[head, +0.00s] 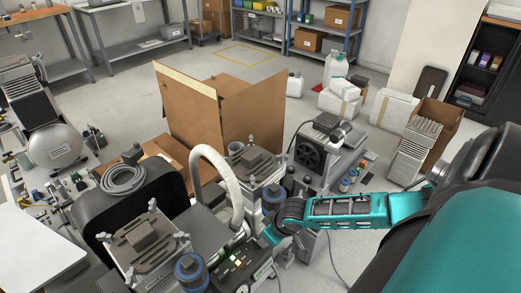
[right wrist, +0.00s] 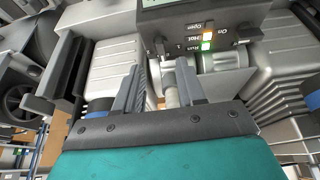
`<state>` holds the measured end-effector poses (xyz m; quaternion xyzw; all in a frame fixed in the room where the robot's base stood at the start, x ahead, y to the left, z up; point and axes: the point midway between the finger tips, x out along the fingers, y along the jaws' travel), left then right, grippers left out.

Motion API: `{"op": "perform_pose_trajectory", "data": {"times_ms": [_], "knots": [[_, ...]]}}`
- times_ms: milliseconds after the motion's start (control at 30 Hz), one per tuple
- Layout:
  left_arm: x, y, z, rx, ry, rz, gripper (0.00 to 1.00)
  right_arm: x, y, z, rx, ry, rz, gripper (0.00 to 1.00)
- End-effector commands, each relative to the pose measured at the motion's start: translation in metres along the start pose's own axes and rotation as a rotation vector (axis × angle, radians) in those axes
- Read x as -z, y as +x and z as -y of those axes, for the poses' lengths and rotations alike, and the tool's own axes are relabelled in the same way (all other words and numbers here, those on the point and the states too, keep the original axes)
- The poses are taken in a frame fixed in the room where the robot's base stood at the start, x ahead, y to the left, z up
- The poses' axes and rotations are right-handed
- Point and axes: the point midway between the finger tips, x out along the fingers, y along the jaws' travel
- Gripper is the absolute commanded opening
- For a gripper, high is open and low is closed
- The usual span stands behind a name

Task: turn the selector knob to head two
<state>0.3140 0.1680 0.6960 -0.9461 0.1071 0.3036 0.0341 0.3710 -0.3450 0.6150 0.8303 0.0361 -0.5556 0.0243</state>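A dark control box (head: 240,268) with small lit lamps stands at the lower middle of the head view. In the right wrist view its panel (right wrist: 222,22) shows orange and green lamps beside small printed words. A small dark part (right wrist: 160,45) sticks out at the panel's left end. It may be the selector knob, but I cannot tell its setting. My right gripper (right wrist: 162,72) is just below the panel, its two grey fingers apart. A pale cylindrical part shows between and beyond them, with no visible grip on it. My left gripper is not in view.
Compressor heads (head: 147,240) and a white hose (head: 218,180) crowd the space left of my right arm. An open cardboard box (head: 210,110) stands behind. A unit with a black fan (head: 308,153) stands beyond my right arm. Clear floor lies further back.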

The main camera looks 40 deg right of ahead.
Motion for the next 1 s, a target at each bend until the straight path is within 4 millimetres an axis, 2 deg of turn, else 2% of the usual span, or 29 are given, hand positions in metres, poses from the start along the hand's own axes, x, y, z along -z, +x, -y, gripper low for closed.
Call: {"op": "perform_pose_trajectory", "data": {"times_ms": [33,200,400,800,1000], "knots": [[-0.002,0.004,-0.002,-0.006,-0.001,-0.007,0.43,-0.001,0.016,0.001,0.001,0.003,-0.002,0.39],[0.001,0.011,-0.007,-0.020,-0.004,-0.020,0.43,-0.001,0.049,0.000,0.000,0.001,-0.002,0.39],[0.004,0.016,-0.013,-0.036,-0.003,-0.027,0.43,0.000,0.073,0.000,0.000,0.000,-0.002,0.39],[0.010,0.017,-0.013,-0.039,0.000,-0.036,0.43,0.000,0.078,0.001,0.001,-0.001,-0.001,0.39],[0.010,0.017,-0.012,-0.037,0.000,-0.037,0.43,0.000,0.078,0.001,0.001,-0.001,-0.001,0.21]]}}
